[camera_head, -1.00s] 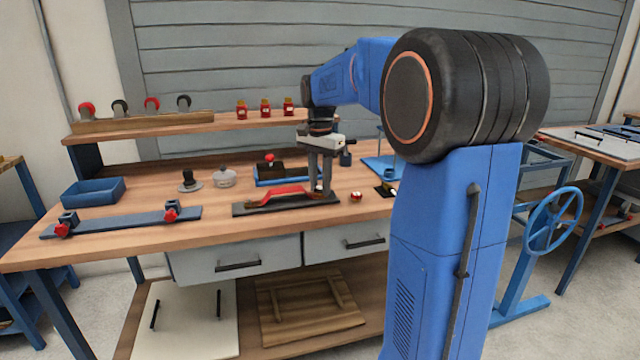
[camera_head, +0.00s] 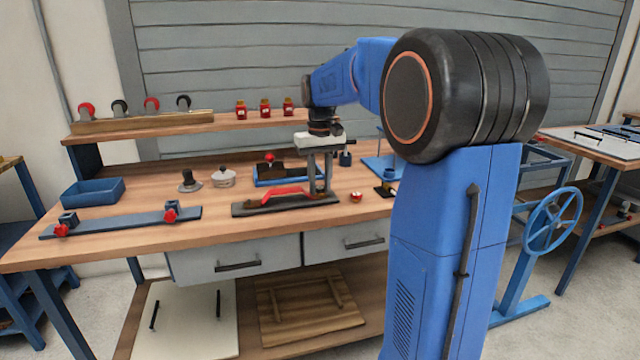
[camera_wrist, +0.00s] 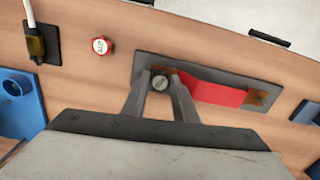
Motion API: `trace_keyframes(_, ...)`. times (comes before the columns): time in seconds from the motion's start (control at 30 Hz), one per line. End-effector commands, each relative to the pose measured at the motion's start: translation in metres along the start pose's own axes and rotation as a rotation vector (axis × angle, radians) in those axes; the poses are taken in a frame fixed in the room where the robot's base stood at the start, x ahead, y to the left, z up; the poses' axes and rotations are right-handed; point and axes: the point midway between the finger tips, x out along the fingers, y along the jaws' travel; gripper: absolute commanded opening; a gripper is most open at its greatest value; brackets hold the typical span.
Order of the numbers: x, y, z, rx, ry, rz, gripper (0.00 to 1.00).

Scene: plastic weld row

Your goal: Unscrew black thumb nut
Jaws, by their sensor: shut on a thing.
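The thumb nut (camera_wrist: 160,83) shows in the wrist view as a small round dark piece with a greyish face, at the left end of a red bar (camera_wrist: 212,90) on a dark plate (camera_wrist: 258,86). My gripper (camera_wrist: 160,76) is shut on the nut, one finger on each side of it. In the head view my gripper (camera_head: 321,192) points straight down at the right end of the same plate (camera_head: 243,209), and the fingers hide the nut there. The red bar (camera_head: 288,193) lies along the plate.
A blue fixture with a red ball (camera_head: 269,157) is close behind. A blue rail with red knobs (camera_head: 125,222) and a blue bin (camera_head: 93,191) lie left.

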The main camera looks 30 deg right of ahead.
Motion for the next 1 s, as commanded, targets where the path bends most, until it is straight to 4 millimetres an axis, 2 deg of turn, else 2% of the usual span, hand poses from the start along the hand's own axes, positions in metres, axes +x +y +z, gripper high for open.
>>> trace_keyframes(0.5,-0.0006,0.0004,-0.0004,-0.506,0.002,0.000,0.05)
trace_keyframes(0.63,-0.0006,0.0005,-0.0003,-0.566,0.002,0.000,0.05)
trace_keyframes(0.87,-0.0006,0.0004,-0.0002,-0.573,0.001,0.000,0.05)
trace_keyframes(0.9,-0.0006,0.0004,-0.0002,-0.573,0.001,0.000,0.33)
trace_keyframes(0.93,-0.0006,0.0004,-0.0002,-0.573,0.001,0.000,0.40)
trace_keyframes(1.0,-0.0005,0.0004,-0.0001,-0.572,0.001,0.000,0.43)
